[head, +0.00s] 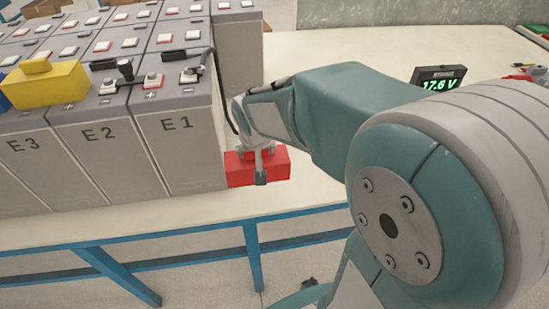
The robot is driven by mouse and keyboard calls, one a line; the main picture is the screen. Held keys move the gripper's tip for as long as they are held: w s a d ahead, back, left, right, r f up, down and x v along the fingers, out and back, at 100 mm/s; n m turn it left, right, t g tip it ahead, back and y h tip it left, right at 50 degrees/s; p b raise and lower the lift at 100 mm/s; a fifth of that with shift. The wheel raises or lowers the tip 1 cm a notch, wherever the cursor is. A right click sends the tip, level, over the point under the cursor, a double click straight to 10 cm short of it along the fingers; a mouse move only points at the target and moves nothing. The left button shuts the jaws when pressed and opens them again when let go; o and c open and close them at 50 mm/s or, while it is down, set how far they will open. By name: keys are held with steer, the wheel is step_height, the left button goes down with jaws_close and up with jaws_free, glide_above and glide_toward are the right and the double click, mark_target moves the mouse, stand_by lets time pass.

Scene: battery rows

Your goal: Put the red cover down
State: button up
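The red cover (240,171) is a bright red block in the head view, just right of the foot of the grey battery marked E1 (184,150). It looks level and sits at or just above the pale tabletop; I cannot tell whether it touches. My gripper (258,166) points down over the cover, with one dark-tipped finger in front of its face. The far finger and most of the cover's top are hidden by the gripper, so its grip on the cover is unclear.
Rows of grey batteries (90,160) fill the left. A yellow cover (42,84) lies on top near E3. A black cable hangs beside E1. A meter (438,77) reading 17.6 V stands at right. The tabletop (310,50) behind my arm looks largely bare. The blue-framed front edge is near.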

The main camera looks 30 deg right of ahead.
steer(key=w+d+f, duration=0.2)
steer(key=d+f, duration=0.1)
steer(key=f, duration=0.1)
steer(key=w+d+f, duration=0.3)
steer(key=d+f, duration=0.1)
steer(key=w+d+f, duration=0.3)
steer(key=d+f, duration=0.1)
steer(key=f, duration=0.1)
steer(key=shift+w, duration=0.25)
steer(key=o, duration=0.7)
steer(key=shift+a+f, duration=0.1)
steer(key=shift+o, duration=1)
steer(key=shift+a, duration=0.1)
